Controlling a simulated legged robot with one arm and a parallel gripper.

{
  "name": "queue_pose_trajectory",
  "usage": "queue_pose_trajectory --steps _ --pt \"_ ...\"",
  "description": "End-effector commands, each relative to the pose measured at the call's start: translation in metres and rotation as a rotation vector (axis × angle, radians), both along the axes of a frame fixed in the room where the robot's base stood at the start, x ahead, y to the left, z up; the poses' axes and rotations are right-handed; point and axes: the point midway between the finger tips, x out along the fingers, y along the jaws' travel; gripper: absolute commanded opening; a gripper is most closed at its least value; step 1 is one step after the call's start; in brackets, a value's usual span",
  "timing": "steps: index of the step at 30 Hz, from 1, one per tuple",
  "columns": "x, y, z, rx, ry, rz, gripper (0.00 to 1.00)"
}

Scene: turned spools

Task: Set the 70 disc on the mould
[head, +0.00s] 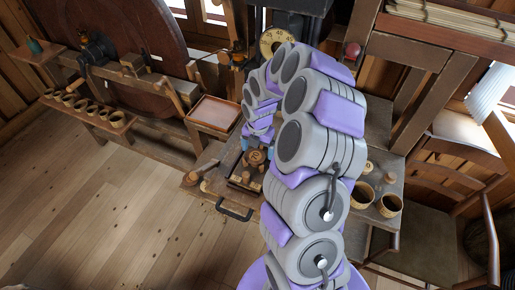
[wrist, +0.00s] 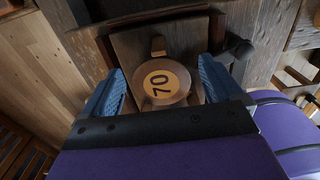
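The 70 disc (wrist: 161,84) is a round wooden piece with a tan face marked "70". In the wrist view it lies between the two blue fingers of my gripper (wrist: 164,88), with a gap visible on each side. My gripper is open around it; I see no clear contact. In the head view the disc (head: 257,156) is small, on dark wooden blocks on the bench, just below my gripper (head: 258,142). A dark wooden board (wrist: 135,45) with a small peg lies beyond the disc. I cannot tell which wooden piece is the mould.
A mallet (head: 202,172) lies at the bench's left edge, above a dark handle (head: 234,210). A pinkish tray (head: 214,114) stands behind left. Cups (head: 388,205) stand right of my arm. A chair (head: 440,215) is at the right. The floor at left is clear.

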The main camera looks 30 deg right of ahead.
Motion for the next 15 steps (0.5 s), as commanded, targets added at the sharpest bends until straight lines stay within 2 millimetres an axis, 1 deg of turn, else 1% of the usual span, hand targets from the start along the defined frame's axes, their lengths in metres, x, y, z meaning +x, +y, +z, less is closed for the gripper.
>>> queue_pose_trajectory --steps 2,10,13,15 --pt "0.000 -0.001 0.000 0.001 0.001 -0.001 1.00" --pt "0.000 0.003 0.003 -0.002 0.000 0.000 1.00" --pt "0.001 0.005 0.011 -0.005 -0.002 0.000 1.00" --pt "0.000 0.005 0.022 -0.004 -0.001 0.000 1.00"
